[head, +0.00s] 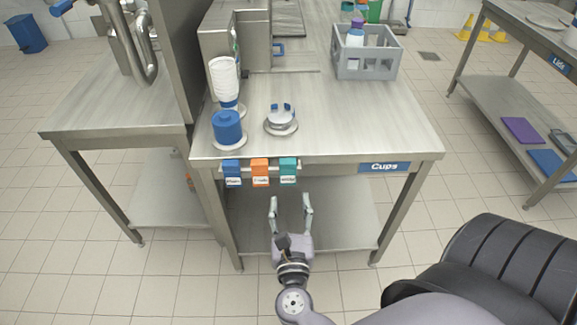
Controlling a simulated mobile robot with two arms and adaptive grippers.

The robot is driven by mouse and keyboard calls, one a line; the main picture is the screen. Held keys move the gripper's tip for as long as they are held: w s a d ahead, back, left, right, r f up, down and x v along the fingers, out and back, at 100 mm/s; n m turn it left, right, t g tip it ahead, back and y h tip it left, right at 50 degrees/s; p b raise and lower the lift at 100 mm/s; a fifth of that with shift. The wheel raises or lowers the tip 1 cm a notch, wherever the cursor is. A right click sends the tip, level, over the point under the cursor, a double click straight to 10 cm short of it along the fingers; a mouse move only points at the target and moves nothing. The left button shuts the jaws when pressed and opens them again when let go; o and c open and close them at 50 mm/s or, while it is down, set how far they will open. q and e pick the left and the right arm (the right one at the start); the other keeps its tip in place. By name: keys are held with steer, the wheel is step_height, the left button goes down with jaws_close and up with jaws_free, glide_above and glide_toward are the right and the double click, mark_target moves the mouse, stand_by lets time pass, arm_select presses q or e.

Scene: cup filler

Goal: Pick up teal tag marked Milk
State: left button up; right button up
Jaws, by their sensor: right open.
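The teal tag (289,168) hangs on the front edge of the metal table marked Cups (384,167). It is the rightmost of three tags; its white label is too small to read surely. A blue tag (231,172) and an orange tag (260,171) hang to its left. My right gripper (290,200) is open and empty. Its two fingers point at the table front, just below the teal tag in the picture and apart from it. My left gripper is not in view.
On the table stand a stack of white cups (224,80), a blue container (227,127), a silver item on a saucer (281,117) and a grey crate (367,58) with bottles. Another table (530,85) is at right. The tabletop's front right is clear.

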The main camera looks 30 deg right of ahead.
steer(key=p, duration=0.2)
glide_toward(288, 161)
steer(key=x, duration=0.4)
steer(key=p+x, duration=0.2)
steer(key=x, duration=0.3)
steer(key=shift+w+d, duration=0.1)
steer(key=shift+w, duration=0.1)
steer(key=shift+w+d+f, duration=0.15)
steer(key=shift+w+d, duration=0.05)
steer(key=shift+w, duration=0.1)
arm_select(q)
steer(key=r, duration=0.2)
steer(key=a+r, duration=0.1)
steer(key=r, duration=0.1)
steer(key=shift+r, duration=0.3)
arm_select(e)
steer(key=c, duration=0.7)
